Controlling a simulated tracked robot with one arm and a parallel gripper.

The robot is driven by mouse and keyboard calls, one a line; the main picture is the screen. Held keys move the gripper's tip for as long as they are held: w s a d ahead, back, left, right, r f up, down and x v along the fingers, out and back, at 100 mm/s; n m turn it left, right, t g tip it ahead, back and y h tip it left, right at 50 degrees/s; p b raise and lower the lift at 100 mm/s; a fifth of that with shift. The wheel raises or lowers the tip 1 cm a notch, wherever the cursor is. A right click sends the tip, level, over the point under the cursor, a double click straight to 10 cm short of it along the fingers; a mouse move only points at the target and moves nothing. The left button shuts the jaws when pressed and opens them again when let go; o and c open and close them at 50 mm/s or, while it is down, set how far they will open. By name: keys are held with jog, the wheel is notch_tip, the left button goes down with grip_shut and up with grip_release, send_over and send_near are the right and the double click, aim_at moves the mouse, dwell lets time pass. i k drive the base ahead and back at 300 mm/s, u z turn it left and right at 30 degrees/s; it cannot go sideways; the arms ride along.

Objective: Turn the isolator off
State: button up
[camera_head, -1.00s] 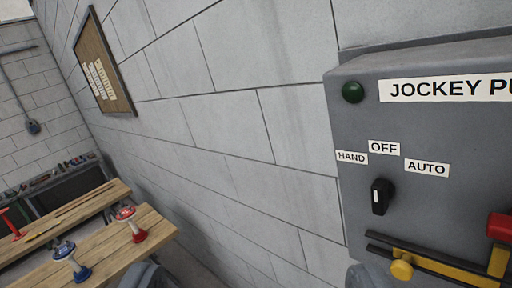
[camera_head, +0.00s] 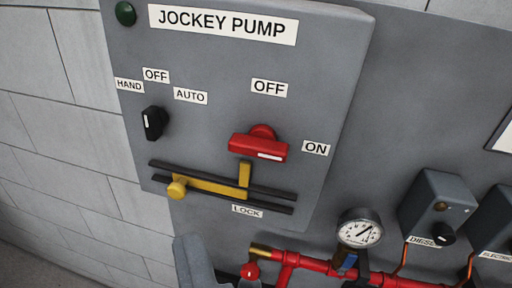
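The grey jockey pump panel (camera_head: 330,60) fills the middle of the view. Its red isolator handle (camera_head: 258,146) lies nearly level, with its white mark at the right end, towards the ON label (camera_head: 316,148). The OFF label (camera_head: 269,88) is above the handle. A yellow lock slider (camera_head: 210,184) sits between black rails below, its knob at the left and its upright tab close under the handle. A grey shape at the bottom edge seems to be part of my gripper (camera_head: 196,264), below and apart from the panel controls. Its fingertips cannot be made out clearly.
A black selector knob (camera_head: 154,123) is left of the isolator, under HAND, OFF and AUTO labels. Red pipework (camera_head: 315,266) with a pressure gauge (camera_head: 359,228) runs below. A diesel control box (camera_head: 437,205) is at the right. Blockwork wall is at the left.

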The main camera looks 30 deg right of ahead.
aim_at(261, 142)
jog(key=z, duration=0.5)
jog(key=k, duration=1.2)
jog(key=u, duration=0.55)
jog(key=i, duration=1)
jog(key=z, duration=0.1)
